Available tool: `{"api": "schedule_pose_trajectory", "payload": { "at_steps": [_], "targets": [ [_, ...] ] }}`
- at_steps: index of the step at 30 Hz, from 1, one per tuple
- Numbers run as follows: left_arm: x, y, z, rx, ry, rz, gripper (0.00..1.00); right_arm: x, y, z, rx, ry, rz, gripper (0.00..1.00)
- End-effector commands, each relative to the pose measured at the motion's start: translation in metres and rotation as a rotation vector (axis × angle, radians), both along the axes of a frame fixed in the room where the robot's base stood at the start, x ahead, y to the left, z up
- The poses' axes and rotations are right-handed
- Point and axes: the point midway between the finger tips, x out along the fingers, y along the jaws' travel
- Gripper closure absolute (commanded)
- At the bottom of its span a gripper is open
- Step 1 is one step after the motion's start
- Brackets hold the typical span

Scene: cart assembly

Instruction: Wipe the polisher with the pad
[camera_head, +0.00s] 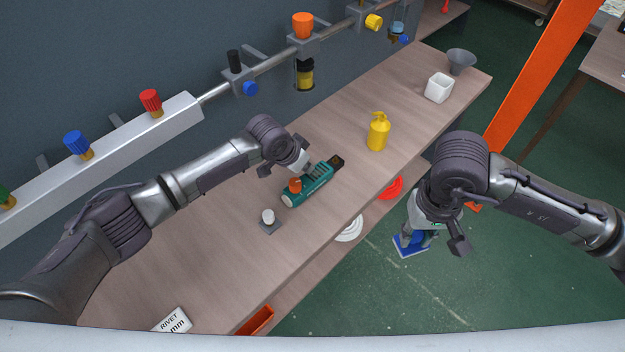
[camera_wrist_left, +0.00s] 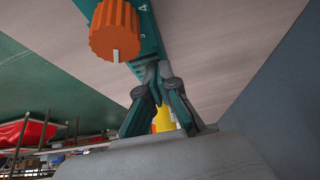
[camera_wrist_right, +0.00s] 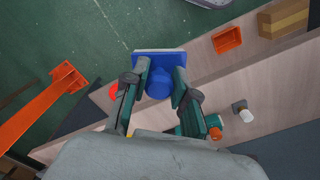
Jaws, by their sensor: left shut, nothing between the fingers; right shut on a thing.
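The polisher (camera_head: 317,183), a green tool with an orange knob, lies on the wooden bench. Its green body (camera_wrist_left: 143,22) and orange knob also fill the top of the left wrist view. My left gripper (camera_head: 306,168) is shut and empty, right at the polisher's side; whether it touches, I cannot tell. The pad (camera_head: 411,247) is a flat blue block with a round blue handle. My right gripper (camera_wrist_right: 160,72) is shut on that handle, and the pad (camera_wrist_right: 141,56) hangs beyond the bench's front edge, over the floor.
A yellow bottle (camera_head: 378,134) stands right of the polisher, and a white-topped knob on a grey plate (camera_head: 269,226) to its lower left. A white cup (camera_head: 439,89) and grey funnel (camera_head: 461,61) are at the far end. A red plate (camera_head: 390,188) lies below the bench's front edge.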

Motion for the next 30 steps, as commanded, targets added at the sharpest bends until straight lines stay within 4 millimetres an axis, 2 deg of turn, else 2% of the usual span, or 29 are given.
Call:
{"api": "schedule_pose_trajectory", "payload": {
  "at_steps": [13, 17, 30],
  "targets": [
    [0.000, 0.000, -0.010, -0.001, 0.001, 0.000, 1.00, 0.000, 0.000, -0.006, 0.000, 0.000, 0.000, 1.00],
    [0.000, 0.000, -0.008, 0.000, 0.000, 0.000, 1.00, 0.000, 0.000, -0.003, 0.000, 0.000, 0.000, 1.00],
    [0.000, 0.000, 0.025, 0.000, 0.000, 0.001, 1.00, 0.000, 0.000, 0.030, 0.000, 0.000, 0.000, 1.00]
  ]
}}
